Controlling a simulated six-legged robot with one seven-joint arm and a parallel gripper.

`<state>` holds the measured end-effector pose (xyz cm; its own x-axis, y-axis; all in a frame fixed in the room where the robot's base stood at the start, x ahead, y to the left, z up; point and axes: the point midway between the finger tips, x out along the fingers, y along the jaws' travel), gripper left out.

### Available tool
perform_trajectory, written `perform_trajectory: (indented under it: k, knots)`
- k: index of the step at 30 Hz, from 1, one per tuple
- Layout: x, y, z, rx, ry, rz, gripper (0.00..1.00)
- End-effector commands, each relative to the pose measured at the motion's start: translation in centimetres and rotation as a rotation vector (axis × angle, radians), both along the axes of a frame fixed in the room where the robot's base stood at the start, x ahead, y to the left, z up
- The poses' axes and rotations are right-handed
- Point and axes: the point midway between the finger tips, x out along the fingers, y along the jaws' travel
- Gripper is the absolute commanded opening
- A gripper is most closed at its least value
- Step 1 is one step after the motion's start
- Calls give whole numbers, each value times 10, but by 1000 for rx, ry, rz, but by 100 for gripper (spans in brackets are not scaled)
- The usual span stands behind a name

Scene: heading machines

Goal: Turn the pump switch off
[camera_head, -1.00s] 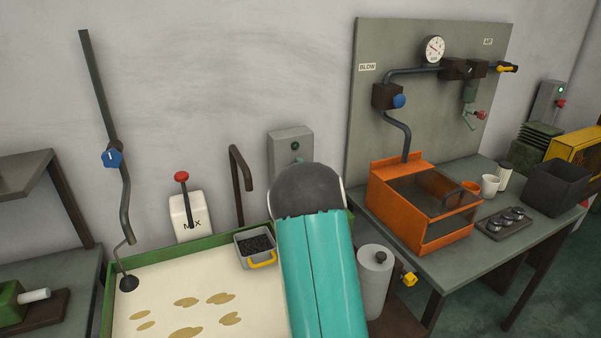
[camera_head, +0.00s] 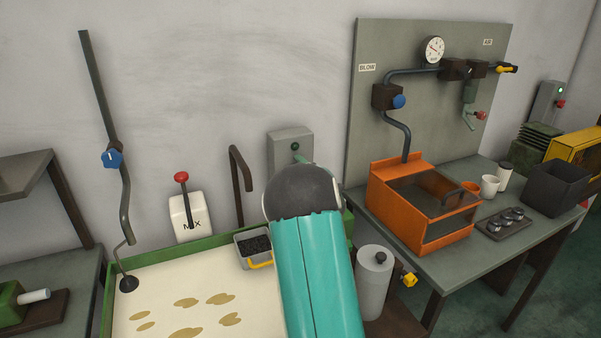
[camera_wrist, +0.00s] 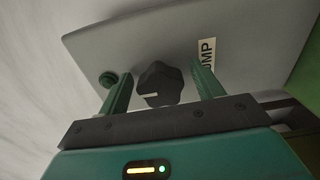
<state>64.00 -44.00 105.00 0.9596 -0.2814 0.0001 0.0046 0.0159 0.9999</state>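The pump switch is a black lobed knob (camera_wrist: 158,84) with a white mark, on a grey box in the wrist view. A label (camera_wrist: 207,62) reading "UMP" is beside it, partly covered by a finger. My gripper (camera_wrist: 160,88) is open, with one green finger on each side of the knob. I cannot tell whether the fingers touch it. In the head view the grey switch box (camera_head: 291,143) hangs on the wall behind my teal arm. The knob and most of my gripper are hidden there by my arm.
A green-rimmed tray (camera_head: 200,243) with a cream surface lies below the box. A grey bin of dark pieces (camera_head: 255,246) and a brown pipe (camera_head: 240,180) are close left of my arm. A grey cylinder (camera_head: 374,280) and a workbench (camera_head: 440,262) are at right.

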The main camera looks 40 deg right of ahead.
Motion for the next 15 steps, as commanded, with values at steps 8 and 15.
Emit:
perform_trajectory:
  k: [8, 15]
  knots:
    - [-1, 0, 0, 1, 0, 0, 67]
    - [-23, 6, 1, 3, -1, -2, 67]
